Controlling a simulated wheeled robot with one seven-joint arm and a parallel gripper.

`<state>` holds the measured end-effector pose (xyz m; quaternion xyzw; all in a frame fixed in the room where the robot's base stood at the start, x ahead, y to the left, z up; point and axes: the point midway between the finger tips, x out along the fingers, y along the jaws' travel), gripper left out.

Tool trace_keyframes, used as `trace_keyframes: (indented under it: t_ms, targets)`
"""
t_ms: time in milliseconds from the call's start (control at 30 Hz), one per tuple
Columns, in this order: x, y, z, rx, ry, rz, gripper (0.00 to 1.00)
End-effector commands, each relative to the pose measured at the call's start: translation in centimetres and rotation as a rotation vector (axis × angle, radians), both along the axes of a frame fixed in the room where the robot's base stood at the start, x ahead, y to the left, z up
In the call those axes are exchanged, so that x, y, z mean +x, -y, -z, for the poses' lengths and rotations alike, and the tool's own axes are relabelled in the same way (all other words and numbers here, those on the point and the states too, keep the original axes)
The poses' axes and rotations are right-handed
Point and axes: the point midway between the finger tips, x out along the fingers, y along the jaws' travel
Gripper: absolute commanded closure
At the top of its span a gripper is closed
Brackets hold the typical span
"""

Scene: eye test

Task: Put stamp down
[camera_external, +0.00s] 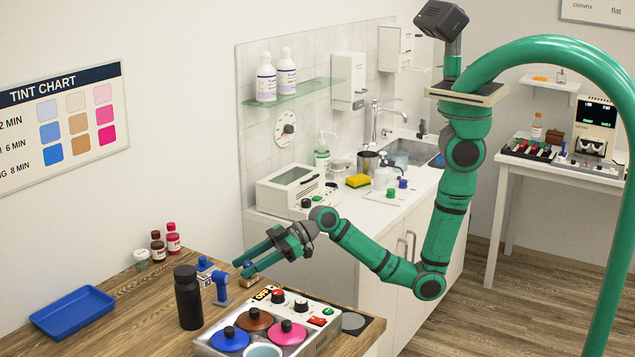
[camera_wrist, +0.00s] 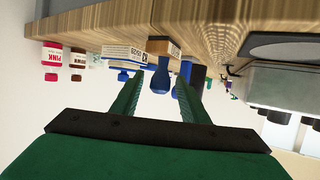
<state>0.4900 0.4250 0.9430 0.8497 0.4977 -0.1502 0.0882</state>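The stamp, with a blue handle (camera_wrist: 160,78) and a wooden base (camera_external: 251,283), stands on the wooden table near its back edge. In the wrist view, which is upside down, the handle shows between the two finger tips, with a small gap seen on each side. My gripper (camera_external: 243,267) is open, with its green fingers reaching left over the table at handle height. The gripper also shows in the wrist view (camera_wrist: 160,82). The fingers partly hide the handle in the external view.
A blue stand-like device (camera_external: 217,285) and a black bottle (camera_external: 188,298) stand left of the stamp. A warmer with coloured lids (camera_external: 318,306) is in front. Small bottles (camera_external: 173,241) stand behind. An empty blue tray (camera_external: 72,311) lies at far left, with bare table beside it.

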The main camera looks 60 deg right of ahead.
Motion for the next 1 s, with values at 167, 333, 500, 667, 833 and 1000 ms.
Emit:
trace_keyframes:
  t_ms: [167,333,500,667,833,1000]
  targets:
    - [0.0,0.0,0.0,0.000,0.000,0.000,0.59]
    - [0.0,0.0,-0.4,0.001,0.002,0.000,0.59]
    - [-0.8,1.6,-0.9,0.000,0.000,0.002,0.59]
    - [-2.3,4.3,-2.1,0.002,0.001,0.003,0.59]
    - [-3.8,7.0,-3.2,0.001,0.002,0.002,0.59]
    - [-4.9,8.9,-4.0,0.001,0.000,0.001,0.59]
